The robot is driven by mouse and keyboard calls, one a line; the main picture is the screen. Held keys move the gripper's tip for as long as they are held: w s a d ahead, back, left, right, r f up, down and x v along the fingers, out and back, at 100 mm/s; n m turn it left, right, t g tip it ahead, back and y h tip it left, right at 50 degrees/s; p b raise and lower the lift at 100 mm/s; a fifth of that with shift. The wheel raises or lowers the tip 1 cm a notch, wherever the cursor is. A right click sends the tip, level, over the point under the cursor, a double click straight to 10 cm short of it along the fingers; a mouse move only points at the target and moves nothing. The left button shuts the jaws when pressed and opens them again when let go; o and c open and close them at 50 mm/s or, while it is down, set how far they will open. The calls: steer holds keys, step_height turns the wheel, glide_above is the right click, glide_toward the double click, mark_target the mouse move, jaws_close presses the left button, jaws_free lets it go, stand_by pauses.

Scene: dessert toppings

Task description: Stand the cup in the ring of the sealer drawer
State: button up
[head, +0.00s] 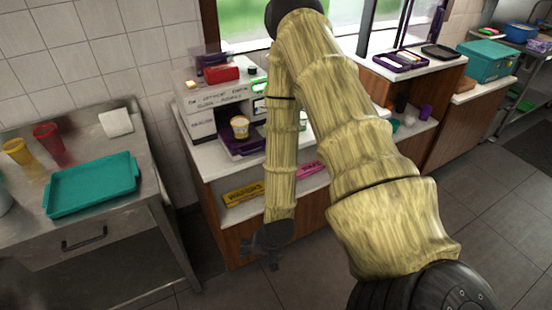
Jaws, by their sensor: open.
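A small yellow and white cup (240,130) stands upright at the purple sealer drawer (243,149), on the left counter by the window. The ring is not clearly visible, so I cannot tell whether the cup is seated in it. The white sealer (203,117) with dark lettering is behind and beside the drawer, partly covered by my arm. My gripper (272,262) hangs low in front of the counter, to the right of and below the cup. It is apart from the cup, open, and I see nothing in it.
A steel table (95,230) on the left holds a teal tray (92,184), red and yellow cups and a white item. A red box (222,73) is on top of the sealer. Yellow and pink packs lie on the shelf below. Open floor lies in front.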

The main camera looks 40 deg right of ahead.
steer(key=s+a+f+n+g, duration=0.2)
steer(key=s+a+f+n, duration=0.1)
steer(key=s, duration=0.5)
steer(key=s+a+f+n+g, duration=0.1)
steer(key=s+a+f+n, duration=0.2)
steer(key=s, duration=0.5)
steer(key=shift+s+a+f+n+g+h, duration=0.35)
steer(key=shift+a+n, duration=0.3)
steer(key=shift+n, duration=0.55)
steer(key=shift+r, duration=0.1)
